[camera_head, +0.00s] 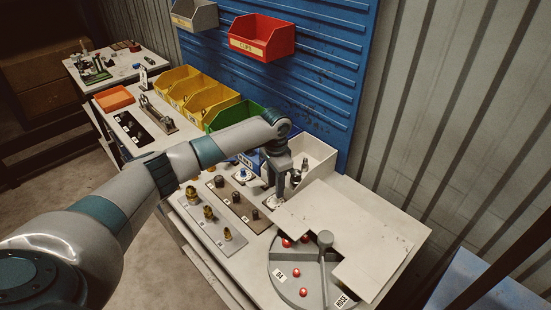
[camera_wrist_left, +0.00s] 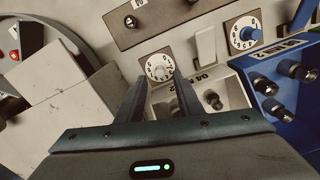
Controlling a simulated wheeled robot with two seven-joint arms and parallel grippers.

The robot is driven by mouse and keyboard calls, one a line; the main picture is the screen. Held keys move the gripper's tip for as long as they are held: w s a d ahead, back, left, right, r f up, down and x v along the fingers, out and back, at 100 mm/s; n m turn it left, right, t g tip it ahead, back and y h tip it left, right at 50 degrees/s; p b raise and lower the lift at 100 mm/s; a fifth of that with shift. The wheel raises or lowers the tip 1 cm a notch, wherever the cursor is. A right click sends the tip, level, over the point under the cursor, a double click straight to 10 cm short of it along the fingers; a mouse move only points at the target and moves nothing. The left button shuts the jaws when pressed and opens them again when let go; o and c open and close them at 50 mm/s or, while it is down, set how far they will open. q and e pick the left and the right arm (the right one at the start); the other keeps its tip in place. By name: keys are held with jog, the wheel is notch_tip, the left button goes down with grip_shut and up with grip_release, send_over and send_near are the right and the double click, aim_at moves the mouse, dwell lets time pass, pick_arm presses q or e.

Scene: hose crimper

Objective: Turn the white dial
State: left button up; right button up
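The white dial (camera_wrist_left: 159,66) is a round white knob with dark marks on a small square plate, seen in the left wrist view. My left gripper (camera_wrist_left: 161,78) points at it with its two fingers apart, one toward each side of the dial. I cannot tell whether the fingertips touch it. In the head view my left gripper (camera_head: 276,197) reaches down to the bench in front of the white bin, and mostly hides the dial there. My right gripper is in neither view.
A blue dial (camera_wrist_left: 244,34) sits right of the white one, with a light lever (camera_wrist_left: 206,45) between them. A blue bin (camera_wrist_left: 285,85) holds dark fittings. A round turntable (camera_head: 290,272) with red balls and a pale plate (camera_head: 350,225) are at the bench's near right.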

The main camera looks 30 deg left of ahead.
pick_arm(q)
notch_tip(320, 180, up, 13)
jog(key=b, duration=0.3)
jog(key=shift+b, duration=0.4)
